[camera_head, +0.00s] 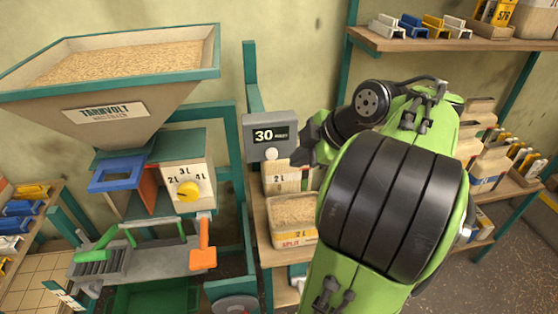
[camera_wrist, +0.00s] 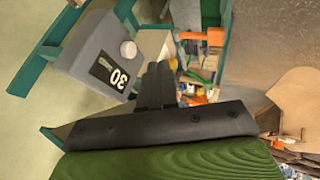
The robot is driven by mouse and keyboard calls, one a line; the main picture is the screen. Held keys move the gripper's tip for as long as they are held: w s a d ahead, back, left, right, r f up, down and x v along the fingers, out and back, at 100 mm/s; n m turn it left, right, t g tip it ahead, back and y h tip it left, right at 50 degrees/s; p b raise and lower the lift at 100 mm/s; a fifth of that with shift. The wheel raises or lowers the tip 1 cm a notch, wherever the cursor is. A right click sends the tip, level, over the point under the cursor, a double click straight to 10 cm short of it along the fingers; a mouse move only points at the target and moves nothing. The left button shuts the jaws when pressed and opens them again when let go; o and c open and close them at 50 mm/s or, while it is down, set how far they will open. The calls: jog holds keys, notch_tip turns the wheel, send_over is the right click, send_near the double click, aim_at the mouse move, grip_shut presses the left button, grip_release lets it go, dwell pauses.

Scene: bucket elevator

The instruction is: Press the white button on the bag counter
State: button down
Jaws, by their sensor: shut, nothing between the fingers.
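The bag counter (camera_head: 284,128) is a grey box on a teal post, with a dark display reading 30. Its white button (camera_head: 271,154) sits on the lower front face. In the wrist view the counter (camera_wrist: 95,52) appears turned on its side, and the white button (camera_wrist: 128,50) is in plain sight. My gripper (camera_head: 297,157) is just right of the button in the head view. In the wrist view my gripper (camera_wrist: 158,68) has its dark fingers together, empty, with a visible gap in the picture between them and the button.
Below the counter, a shelf (camera_head: 262,238) holds paper bags, one open bag of grain (camera_head: 292,210) among them. The hopper machine (camera_head: 120,105) with its yellow dial (camera_head: 188,190) and orange lever (camera_head: 203,245) stands at left. Stocked shelves (camera_head: 440,42) are at right.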

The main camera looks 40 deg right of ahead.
aim_at(274, 155)
jog(key=w+f, duration=0.1)
jog(key=w, duration=0.1)
jog(key=w+f, duration=0.2)
jog(key=w+d+f+b, duration=0.1)
jog(key=w+f, duration=0.1)
jog(key=w, duration=0.1)
jog(key=shift+d, duration=0.1)
jog(key=shift+w+d, duration=0.1)
jog(key=shift+w, duration=0.1)
jog(key=shift+w+d+r+p, duration=0.2)
jog(key=shift+w+d+p, duration=0.2)
jog(key=shift+w, duration=0.3)
jog(key=shift+s+r, duration=0.1)
